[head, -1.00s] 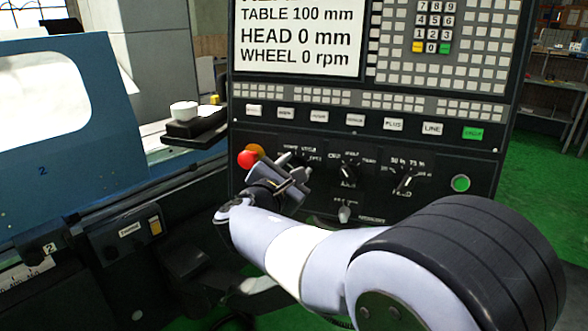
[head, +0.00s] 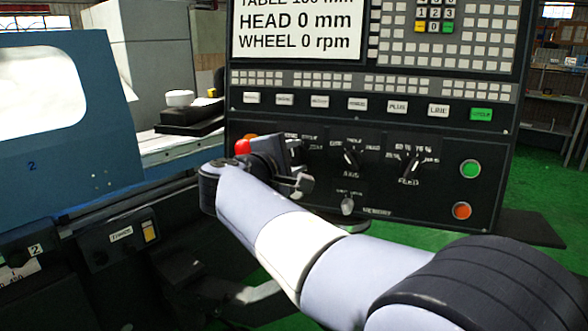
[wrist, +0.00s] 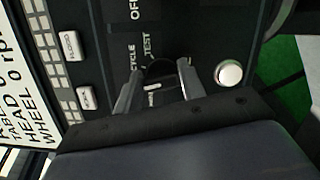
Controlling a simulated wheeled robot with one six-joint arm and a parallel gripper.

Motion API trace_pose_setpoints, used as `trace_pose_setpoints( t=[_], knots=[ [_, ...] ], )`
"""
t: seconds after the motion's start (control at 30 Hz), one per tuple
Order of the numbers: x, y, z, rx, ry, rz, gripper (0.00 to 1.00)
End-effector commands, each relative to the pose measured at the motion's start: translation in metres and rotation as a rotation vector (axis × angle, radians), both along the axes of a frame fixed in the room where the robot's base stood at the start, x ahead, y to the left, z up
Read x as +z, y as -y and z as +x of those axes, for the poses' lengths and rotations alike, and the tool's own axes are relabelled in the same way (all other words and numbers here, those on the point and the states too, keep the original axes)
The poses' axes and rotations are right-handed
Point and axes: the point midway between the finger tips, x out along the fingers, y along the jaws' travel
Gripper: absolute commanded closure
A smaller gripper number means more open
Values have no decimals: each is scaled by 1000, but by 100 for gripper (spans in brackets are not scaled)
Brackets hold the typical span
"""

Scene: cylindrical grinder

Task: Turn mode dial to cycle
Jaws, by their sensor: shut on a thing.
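The mode dial (wrist: 153,88) is a dark knob with a short white mark, seen between my gripper's fingers in the wrist view. I cannot tell for sure which word the mark points to. My gripper (wrist: 158,88) is shut on the dial, one finger on each side. In the head view my gripper (head: 290,170) is at the left part of the lower control panel (head: 420,190) and hides the dial.
A red knob (head: 242,146) is close beside my gripper. Two other dials (head: 351,158) (head: 411,165) and a small switch (head: 347,206) are to the right. Green (head: 470,169) and orange (head: 461,211) buttons sit farther right. A white button (wrist: 228,73) is near the fingers.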

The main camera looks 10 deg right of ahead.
Motion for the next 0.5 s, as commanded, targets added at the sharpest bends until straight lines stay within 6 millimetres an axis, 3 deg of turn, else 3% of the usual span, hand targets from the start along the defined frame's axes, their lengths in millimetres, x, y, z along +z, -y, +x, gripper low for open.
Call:
trace_pose_setpoints(
  t=[0.5],
  knots=[
    [-4,0,0,-79,226,366,85]
  ],
)
